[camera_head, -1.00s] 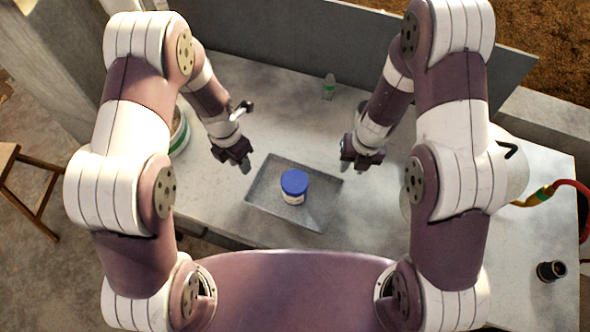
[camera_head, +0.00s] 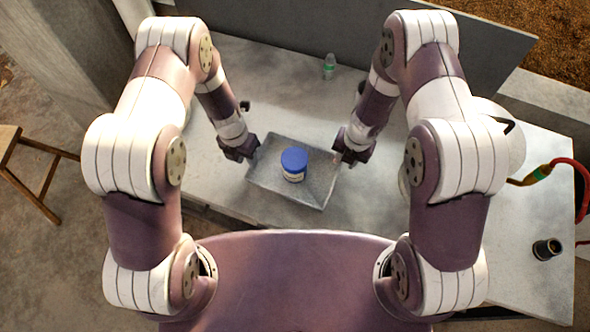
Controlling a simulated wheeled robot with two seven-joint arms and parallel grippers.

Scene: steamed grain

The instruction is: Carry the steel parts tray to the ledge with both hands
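The grey steel tray (camera_head: 265,187) lies on the pale worktop between my two grippers. A jar with a blue lid (camera_head: 294,160) stands upright inside it, near the middle. My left gripper (camera_head: 251,158) is at the tray's left rim, and my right gripper (camera_head: 341,161) is at its right rim. The fingertips are small and partly hidden, so I cannot tell whether either gripper is closed on the rim. The ledge cannot be clearly made out; a grey raised panel (camera_head: 400,50) runs behind the worktop.
A small clear bottle with a green band (camera_head: 329,68) stands behind the tray. At the right are a red hose (camera_head: 567,163) and a dark cylindrical fitting (camera_head: 546,249). A wooden stool (camera_head: 30,170) stands on the floor at the left.

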